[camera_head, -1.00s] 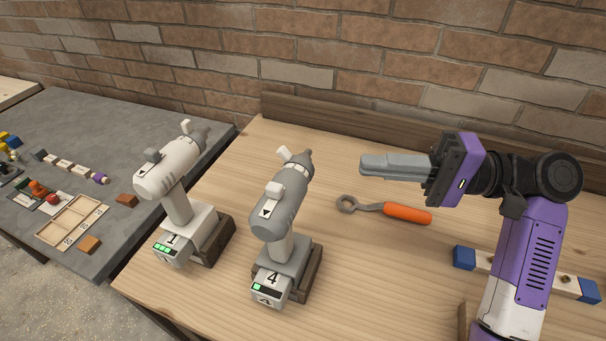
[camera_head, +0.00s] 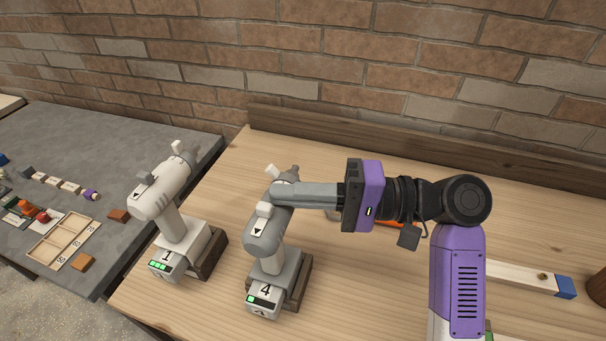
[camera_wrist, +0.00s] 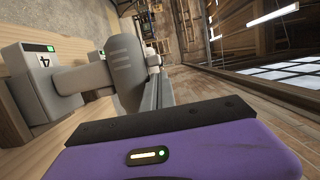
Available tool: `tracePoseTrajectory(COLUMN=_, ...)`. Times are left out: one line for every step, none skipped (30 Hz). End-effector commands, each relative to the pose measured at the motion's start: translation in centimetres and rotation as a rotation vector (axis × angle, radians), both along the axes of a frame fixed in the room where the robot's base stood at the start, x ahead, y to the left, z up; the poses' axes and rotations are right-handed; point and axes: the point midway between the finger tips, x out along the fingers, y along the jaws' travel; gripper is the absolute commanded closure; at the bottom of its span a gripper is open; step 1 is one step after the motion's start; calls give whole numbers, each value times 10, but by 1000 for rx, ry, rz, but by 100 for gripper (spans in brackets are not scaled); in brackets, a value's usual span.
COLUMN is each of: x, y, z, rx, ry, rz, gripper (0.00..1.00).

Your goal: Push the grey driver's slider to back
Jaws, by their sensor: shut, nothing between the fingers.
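The grey driver (camera_head: 266,236) stands upright on its battery base, marked 4, on the wooden table. Its white slider (camera_head: 264,209) shows on top of the body, beside an arrow mark. A second white knob sits farther toward the nose, partly behind my fingers. My gripper (camera_head: 277,189) is shut and empty, its fingertips over the top of the grey driver in the head view. I cannot tell whether they touch it. In the wrist view the grey driver (camera_wrist: 124,68) lies just beyond the shut fingers (camera_wrist: 158,92).
A white driver (camera_head: 164,196) marked 1 stands left of the grey one. An orange-handled wrench (camera_head: 390,224) lies partly hidden behind my gripper. A blue-ended bar (camera_head: 525,278) lies at right. A grey table (camera_head: 150,140) with small parts is at far left.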

Motion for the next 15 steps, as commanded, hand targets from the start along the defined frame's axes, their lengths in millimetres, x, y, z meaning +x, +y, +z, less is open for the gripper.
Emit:
tracePoseTrajectory(x=-3, y=1, z=1, rx=0, ry=0, rz=0, gripper=100)
tracePoseTrajectory(x=-4, y=1, z=0, rx=0, ry=1, rz=0, gripper=100)
tracePoseTrajectory(x=-5, y=1, z=0, rx=0, ry=1, rz=0, gripper=100)
tracePoseTrajectory(x=-5, y=2, z=0, rx=0, ry=1, rz=0, gripper=100)
tracePoseTrajectory(x=-5, y=2, z=0, rx=0, ry=1, rz=0, gripper=100)
tracePoseTrajectory(x=-6, y=2, z=0, rx=0, ry=0, rz=0, gripper=100)
tracePoseTrajectory(x=-6, y=2, z=0, rx=0, ry=0, rz=0, gripper=100)
tracePoseTrajectory(x=-5, y=2, z=0, rx=0, ry=0, rz=0, gripper=100)
tracePoseTrajectory(x=-5, y=2, z=0, rx=0, ry=0, rz=0, gripper=100)
tracePoseTrajectory(x=-5, y=2, z=0, rx=0, ry=0, rz=0, gripper=100)
tracePoseTrajectory(x=-5, y=2, z=0, rx=0, ry=0, rz=0, gripper=100)
tracePoseTrajectory(x=-5, y=2, z=0, rx=0, ry=0, rz=0, gripper=100)
tracePoseTrajectory(x=-6, y=2, z=0, rx=0, ry=0, rz=0, gripper=100)
tracePoseTrajectory(x=-6, y=2, z=0, rx=0, ry=0, rz=0, gripper=100)
tracePoseTrajectory(x=-8, y=3, z=1, rx=0, ry=1, rz=0, gripper=100)
